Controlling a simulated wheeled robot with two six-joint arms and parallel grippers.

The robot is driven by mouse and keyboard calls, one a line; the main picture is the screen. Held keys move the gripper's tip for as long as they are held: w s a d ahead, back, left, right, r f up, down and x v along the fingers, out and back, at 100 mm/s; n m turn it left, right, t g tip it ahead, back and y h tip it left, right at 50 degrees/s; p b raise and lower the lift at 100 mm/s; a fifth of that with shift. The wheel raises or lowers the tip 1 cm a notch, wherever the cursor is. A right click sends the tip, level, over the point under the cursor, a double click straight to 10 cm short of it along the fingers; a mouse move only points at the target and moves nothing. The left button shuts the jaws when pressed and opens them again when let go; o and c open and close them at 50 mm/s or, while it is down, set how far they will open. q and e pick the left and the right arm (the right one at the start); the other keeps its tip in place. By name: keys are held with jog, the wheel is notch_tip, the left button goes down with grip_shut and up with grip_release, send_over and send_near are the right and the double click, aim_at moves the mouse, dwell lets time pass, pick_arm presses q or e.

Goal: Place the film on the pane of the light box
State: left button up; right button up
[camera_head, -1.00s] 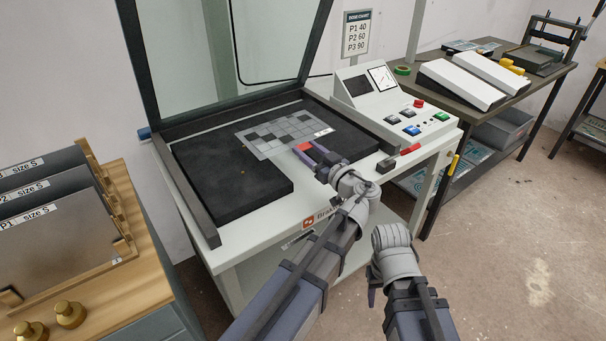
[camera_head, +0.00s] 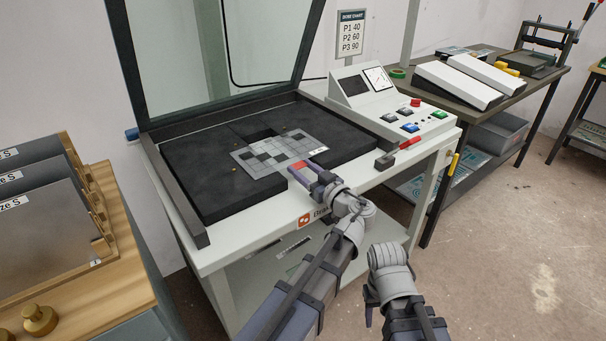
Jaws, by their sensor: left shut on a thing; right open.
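The film (camera_head: 300,146), a thin grey sheet with dark and light squares, lies over the black bed (camera_head: 200,175) of the light box, near the notch in the bed's front edge. My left gripper (camera_head: 302,173) is shut on the film's front edge. Whether the film touches the bed or hovers just above it, I cannot tell. A darker patch shows behind the film; the film hides part of the bed's middle. The light box's framed glass lid (camera_head: 215,50) stands open behind. My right gripper (camera_head: 371,302) is open and empty, low in front of the light box.
The control panel (camera_head: 403,115) and a red-handled lever (camera_head: 400,150) stand right of the bed. A wooden rack with metal plates (camera_head: 45,235) and a brass knob (camera_head: 40,320) are at left. A side table (camera_head: 540,85) is at far right.

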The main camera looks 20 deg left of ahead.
pick_arm(q)
jog(key=shift+f, duration=0.2)
jog(key=o, duration=1.3)
jog(key=shift+r, duration=0.15)
